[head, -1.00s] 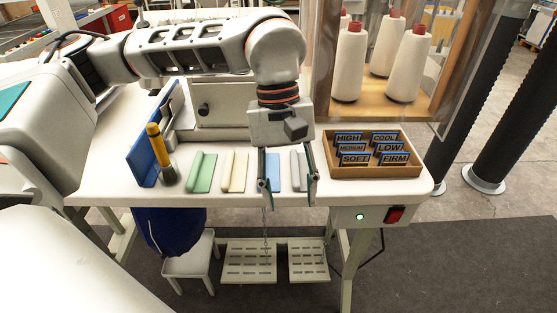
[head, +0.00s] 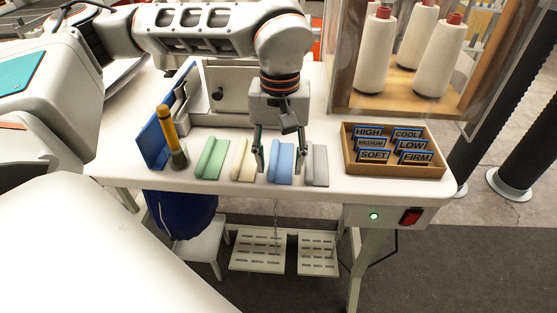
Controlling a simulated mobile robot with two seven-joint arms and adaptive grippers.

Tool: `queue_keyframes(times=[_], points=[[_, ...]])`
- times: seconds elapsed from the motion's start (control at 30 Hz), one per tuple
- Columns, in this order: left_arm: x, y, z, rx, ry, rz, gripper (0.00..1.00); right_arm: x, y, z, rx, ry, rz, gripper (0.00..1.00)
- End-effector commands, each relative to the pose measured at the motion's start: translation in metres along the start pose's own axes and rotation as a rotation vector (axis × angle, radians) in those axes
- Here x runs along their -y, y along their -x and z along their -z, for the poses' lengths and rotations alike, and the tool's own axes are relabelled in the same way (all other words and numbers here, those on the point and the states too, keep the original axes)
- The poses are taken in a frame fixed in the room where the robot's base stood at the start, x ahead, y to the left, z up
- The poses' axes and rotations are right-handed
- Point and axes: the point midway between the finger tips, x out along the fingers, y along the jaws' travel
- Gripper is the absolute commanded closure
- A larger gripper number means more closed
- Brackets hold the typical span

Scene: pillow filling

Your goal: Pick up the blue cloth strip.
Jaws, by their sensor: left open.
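The blue cloth strip (head: 282,162) lies on the white table (head: 335,187), in a row between a cream strip and a grey strip. It has a raised roll along one side. My left gripper (head: 282,172) points down over it. Its two fingers are apart, one at the strip's left side and one at its right side. Whether the fingers touch the strip cannot be told. My right gripper is not in view.
A green strip (head: 211,158), a cream strip (head: 243,160) and a grey strip (head: 316,165) lie close by. A wooden tray (head: 349,165) of word labels stands right. A yellow-handled tool (head: 168,128) stands left by a blue panel (head: 152,142).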

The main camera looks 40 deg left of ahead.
Motion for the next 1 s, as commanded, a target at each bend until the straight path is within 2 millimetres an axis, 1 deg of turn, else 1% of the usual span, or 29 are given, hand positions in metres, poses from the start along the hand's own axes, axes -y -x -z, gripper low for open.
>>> queue_keyframes(times=[0.03,0.1,0.3,0.37,0.4,0.47,0.5,0.87,1.0], points=[[0.0002,-0.0086,-0.0007,0.004,-0.001,0.002,0.56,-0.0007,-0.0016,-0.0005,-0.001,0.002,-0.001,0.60],[0.0000,-0.0122,-0.0006,0.003,-0.001,0.001,0.56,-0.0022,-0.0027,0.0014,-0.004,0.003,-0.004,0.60],[-0.0003,-0.0115,-0.0004,0.000,-0.001,-0.001,0.56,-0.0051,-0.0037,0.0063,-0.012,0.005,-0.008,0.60],[-0.0003,-0.0115,-0.0005,0.000,-0.001,-0.001,0.71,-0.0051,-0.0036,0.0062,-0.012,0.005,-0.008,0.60],[-0.0003,-0.0115,-0.0005,0.000,-0.001,-0.001,0.82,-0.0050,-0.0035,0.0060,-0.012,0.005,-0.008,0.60],[-0.0003,-0.0116,-0.0005,0.001,-0.001,0.000,0.97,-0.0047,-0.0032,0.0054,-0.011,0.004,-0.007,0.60],[-0.0003,-0.0116,-0.0005,0.001,-0.001,0.000,1.00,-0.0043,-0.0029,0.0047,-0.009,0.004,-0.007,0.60],[-0.0004,-0.0108,-0.0006,0.001,-0.001,0.000,1.00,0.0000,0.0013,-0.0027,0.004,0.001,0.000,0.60],[-0.0008,-0.0033,-0.0001,-0.001,-0.001,-0.002,1.00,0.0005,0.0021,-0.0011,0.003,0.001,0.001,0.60]])
